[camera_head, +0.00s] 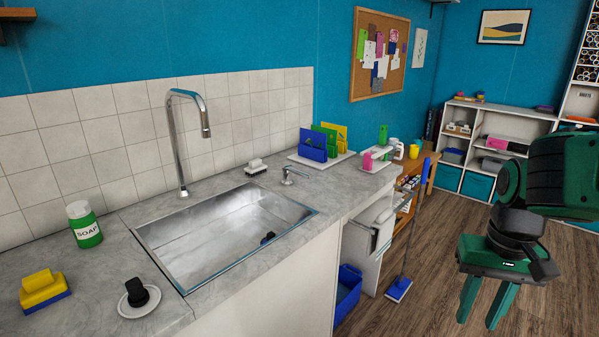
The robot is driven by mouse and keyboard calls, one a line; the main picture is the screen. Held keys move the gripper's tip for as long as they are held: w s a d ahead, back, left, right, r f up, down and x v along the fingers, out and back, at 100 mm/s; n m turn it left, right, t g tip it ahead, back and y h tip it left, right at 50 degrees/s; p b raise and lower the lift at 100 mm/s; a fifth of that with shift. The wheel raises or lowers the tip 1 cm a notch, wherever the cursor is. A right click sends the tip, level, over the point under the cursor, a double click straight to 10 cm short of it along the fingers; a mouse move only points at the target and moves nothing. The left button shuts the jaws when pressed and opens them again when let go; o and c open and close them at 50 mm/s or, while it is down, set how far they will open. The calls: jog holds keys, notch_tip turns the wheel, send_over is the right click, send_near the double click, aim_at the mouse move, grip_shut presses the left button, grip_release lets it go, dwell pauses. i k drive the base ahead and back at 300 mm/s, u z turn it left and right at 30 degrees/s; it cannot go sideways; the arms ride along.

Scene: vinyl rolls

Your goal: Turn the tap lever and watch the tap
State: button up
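The chrome tap (178,140) rises at the back left of the steel sink (215,268). Its neck bends over, and the spout points down above the basin. No water shows below the spout. A small metal lever (289,175) stands on the counter at the sink's back right corner, apart from the tap. My green gripper (484,304) hangs at the right of the view, over the wooden floor and well away from the lever and tap. Its two fingers point down, spread apart, with nothing between them.
On the counter are a soap bottle (84,225), yellow and blue sponges (43,290), a black knob-like thing on a white dish (147,309), a brush (256,166) and a rack (330,161). A blue-handled mop (411,225) stands between counter and gripper.

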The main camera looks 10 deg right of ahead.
aim_at(286, 167)
jog(key=u, duration=0.05)
jog(key=i, duration=1)
jog(key=z, duration=0.1)
